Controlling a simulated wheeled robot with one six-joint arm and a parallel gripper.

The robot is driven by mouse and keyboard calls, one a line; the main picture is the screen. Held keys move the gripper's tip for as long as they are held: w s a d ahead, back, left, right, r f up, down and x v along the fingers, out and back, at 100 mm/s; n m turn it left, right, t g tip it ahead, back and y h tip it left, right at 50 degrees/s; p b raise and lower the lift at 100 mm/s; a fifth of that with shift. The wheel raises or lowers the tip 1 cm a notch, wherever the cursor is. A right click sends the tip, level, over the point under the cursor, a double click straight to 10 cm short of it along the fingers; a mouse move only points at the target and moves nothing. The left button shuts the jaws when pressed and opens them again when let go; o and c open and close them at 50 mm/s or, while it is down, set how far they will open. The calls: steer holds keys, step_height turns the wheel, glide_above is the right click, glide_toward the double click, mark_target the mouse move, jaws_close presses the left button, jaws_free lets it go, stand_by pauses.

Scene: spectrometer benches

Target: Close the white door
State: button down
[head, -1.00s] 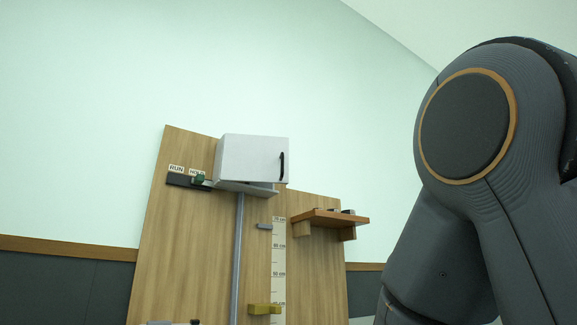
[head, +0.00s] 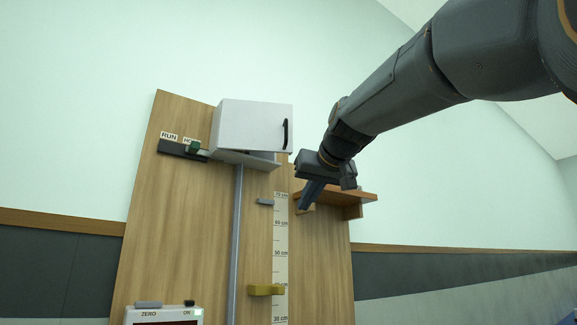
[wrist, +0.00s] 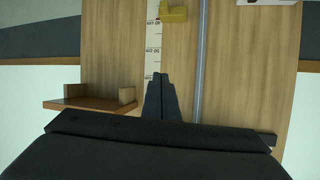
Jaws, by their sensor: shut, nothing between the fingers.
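The white door (head: 252,125), with a black vertical handle (head: 286,134) near its right edge, is on a white box high on the wooden board. Its lower edge slants away from the box floor (head: 245,159), with a dark gap between, so it looks partly open. My gripper (head: 304,203) is right of and below the door, apart from it, in front of the shelf. In the wrist view, the fingers (wrist: 158,82) are together with nothing between them, pointing toward the board. The white door does not show in the wrist view.
The wooden shelf (head: 355,198) is just behind and right of my gripper; it also shows in the wrist view (wrist: 90,104). A scale strip (head: 280,235) with a yellow slider (head: 266,290), a grey rail (head: 236,240) and a RUN/HOLD switch (head: 182,149) are on the board.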

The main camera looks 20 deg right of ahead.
steer(key=s+a+r+t, duration=0.1)
steer(key=s+r, duration=0.3)
steer(key=r, duration=0.3)
steer(key=s+r+n+t, duration=0.15)
steer(key=s+r, duration=0.25)
steer(key=r, duration=0.4)
steer(key=s+a+r+t, duration=0.1)
steer(key=s+r+t, duration=0.1)
steer(key=s+r, duration=0.35)
steer(key=p, duration=0.5)
glide_toward(287, 130)
steer(key=shift+g+y, duration=0.25)
steer(key=shift+y, duration=0.05)
steer(key=w, duration=0.6)
steer(key=shift+w+r, duration=0.25)
